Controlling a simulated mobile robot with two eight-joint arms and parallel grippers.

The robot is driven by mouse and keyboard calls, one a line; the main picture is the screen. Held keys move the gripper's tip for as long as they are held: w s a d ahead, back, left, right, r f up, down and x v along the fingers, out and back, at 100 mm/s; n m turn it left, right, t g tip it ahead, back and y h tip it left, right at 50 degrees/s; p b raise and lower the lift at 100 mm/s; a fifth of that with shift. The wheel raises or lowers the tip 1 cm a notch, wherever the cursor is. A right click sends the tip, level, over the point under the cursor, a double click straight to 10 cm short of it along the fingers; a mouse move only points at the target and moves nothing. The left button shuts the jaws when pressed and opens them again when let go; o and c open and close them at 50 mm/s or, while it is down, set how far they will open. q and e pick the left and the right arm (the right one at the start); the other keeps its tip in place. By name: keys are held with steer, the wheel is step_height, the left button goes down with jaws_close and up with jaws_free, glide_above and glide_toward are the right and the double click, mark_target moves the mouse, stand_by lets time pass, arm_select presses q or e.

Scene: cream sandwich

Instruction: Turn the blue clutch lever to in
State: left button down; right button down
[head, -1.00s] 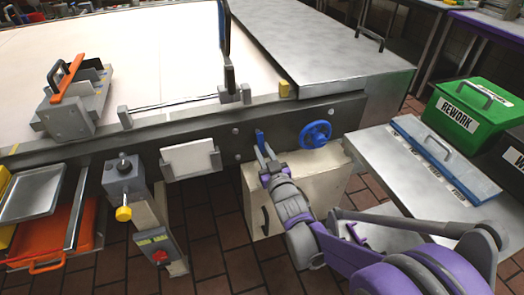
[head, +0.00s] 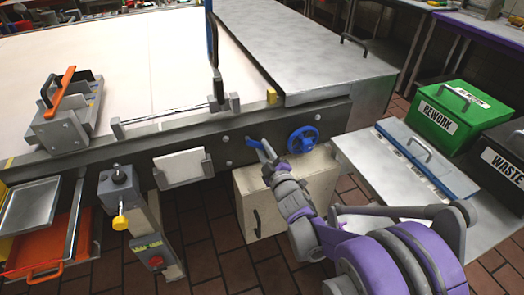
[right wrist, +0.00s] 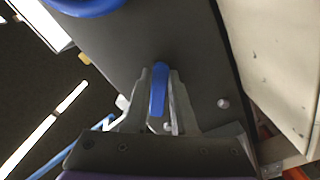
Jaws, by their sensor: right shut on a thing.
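The blue clutch lever (head: 252,143) is on the dark front rail of the machine, just left of the blue handwheel (head: 303,139). Its visible end points up and to the left in the head view. My right gripper (head: 266,153) is shut on the lever. In the right wrist view the blue lever (right wrist: 158,88) stands between the two grey fingers of the right gripper (right wrist: 160,100). The lever's pivot and any in or out marking cannot be made out. My left gripper is not in view.
A cream box (head: 285,190) with a dark handle sits below the rail. A grey control post with a yellow knob (head: 120,222) stands to the left.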

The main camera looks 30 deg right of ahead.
steer(key=shift+d+r+n, duration=0.15)
steer(key=shift+r+n, duration=0.1)
steer(key=shift+n, duration=0.35)
steer(key=c, duration=0.7)
jaws_free()
steer(key=shift+s, duration=0.1)
steer(key=shift+s, duration=0.1)
steer(key=p+v, duration=0.1)
steer(key=v, duration=0.9)
steer(key=shift+s+p, duration=0.3)
